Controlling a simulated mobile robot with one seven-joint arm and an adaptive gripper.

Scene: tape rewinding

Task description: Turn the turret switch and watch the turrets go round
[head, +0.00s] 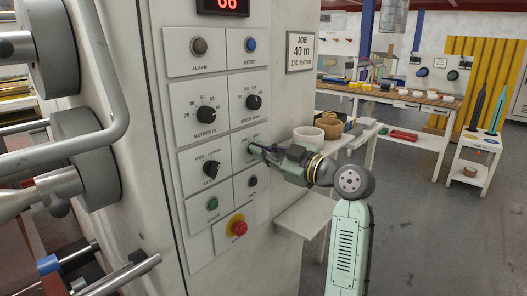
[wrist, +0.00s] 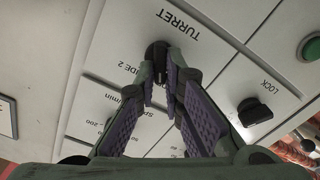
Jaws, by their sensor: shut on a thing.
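My gripper (head: 257,151) reaches the control panel (head: 219,88) from the right in the head view. In the wrist view its purple-padded fingers (wrist: 160,82) are shut on the black turret switch knob (wrist: 155,52), under the upside-down label TURRET. In the head view my fingers hide most of that switch. Two grey cylinders with dark rims, an upper one (head: 48,45) and a lower one (head: 85,145), stand on the machine at the left; I cannot tell for sure that they are the turrets.
The black LOCK knob (wrist: 253,112) is close beside my fingers. The red emergency button (head: 239,228) and green button (head: 212,203) are below. A small shelf (head: 306,213) juts out under my arm.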

